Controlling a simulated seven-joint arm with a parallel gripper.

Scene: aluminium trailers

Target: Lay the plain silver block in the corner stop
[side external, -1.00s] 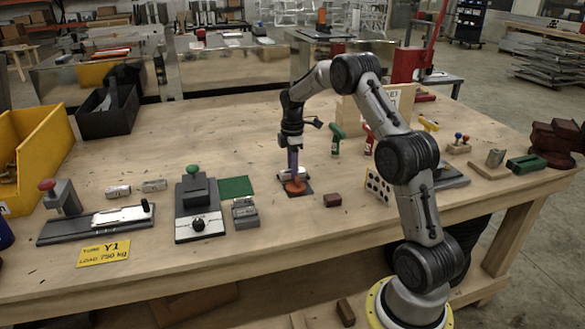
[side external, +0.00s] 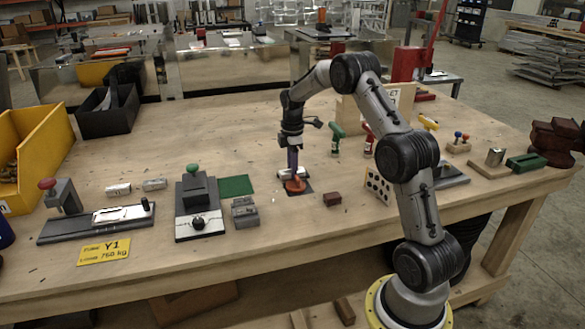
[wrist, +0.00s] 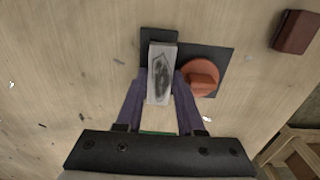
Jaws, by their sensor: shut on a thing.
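A silver block (wrist: 161,75) with a dark smudge-like mark or reflection on its top lies between the two purple fingers of my gripper (wrist: 158,90) in the wrist view. My gripper is shut on it. The block's far end lies over a black plate (wrist: 222,60), by a dark raised edge (wrist: 158,34). I take this plate to be the corner stop. An orange round knob (wrist: 201,75) sits on the plate, right of the block. In the side view my gripper (side external: 292,172) points down at the plate, partly hiding the block; whether the block touches the plate is unclear.
A reddish-brown block (side external: 332,199) stands right of the plate. A green mat (side external: 237,186) and a grey metal piece (side external: 244,212) lie left. Two silver pieces (side external: 118,189) (side external: 154,184) lie farther left. A green-handled tool (side external: 337,137) stands behind.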

